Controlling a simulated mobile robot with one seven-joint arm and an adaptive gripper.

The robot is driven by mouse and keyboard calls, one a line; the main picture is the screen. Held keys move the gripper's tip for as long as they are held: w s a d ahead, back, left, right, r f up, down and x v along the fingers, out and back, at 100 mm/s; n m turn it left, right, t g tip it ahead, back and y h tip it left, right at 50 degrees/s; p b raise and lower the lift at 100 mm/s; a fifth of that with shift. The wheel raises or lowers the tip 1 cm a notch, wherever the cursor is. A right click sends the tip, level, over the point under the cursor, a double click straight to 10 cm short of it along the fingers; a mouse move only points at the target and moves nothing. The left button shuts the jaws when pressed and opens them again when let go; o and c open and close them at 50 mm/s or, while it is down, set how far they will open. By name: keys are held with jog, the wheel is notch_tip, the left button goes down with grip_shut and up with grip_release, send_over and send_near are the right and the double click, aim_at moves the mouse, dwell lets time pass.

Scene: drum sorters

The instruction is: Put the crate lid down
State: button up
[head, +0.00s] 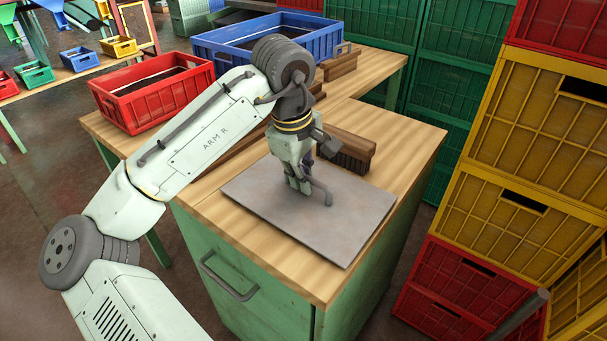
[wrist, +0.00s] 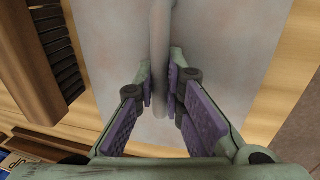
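The crate lid (head: 335,222) is a flat grey plate with a raised bar handle (head: 322,190). It lies level at the front of the wooden bench top, and I see no clear gap under it. My gripper (head: 303,186) points down at the lid's middle. In the wrist view, my gripper (wrist: 162,85) has its purple-padded fingers on both sides of the handle (wrist: 160,35), close against it. The lid (wrist: 215,45) fills the background there. The exact finger contact is hard to see.
A brush (head: 352,150) stands just behind the lid on the bench (head: 415,150). A red crate (head: 150,95) and a blue crate (head: 265,40) sit further back. Stacked yellow crates (head: 535,130) stand right of the bench. A green cabinet (head: 250,300) is below.

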aim_at(297, 198)
jog(key=o, duration=0.5)
jog(key=shift+c, duration=0.2)
notch_tip(297, 198, up, 12)
jog(key=s+a, duration=0.1)
jog(key=s, duration=0.1)
jog(key=shift+a, duration=0.2)
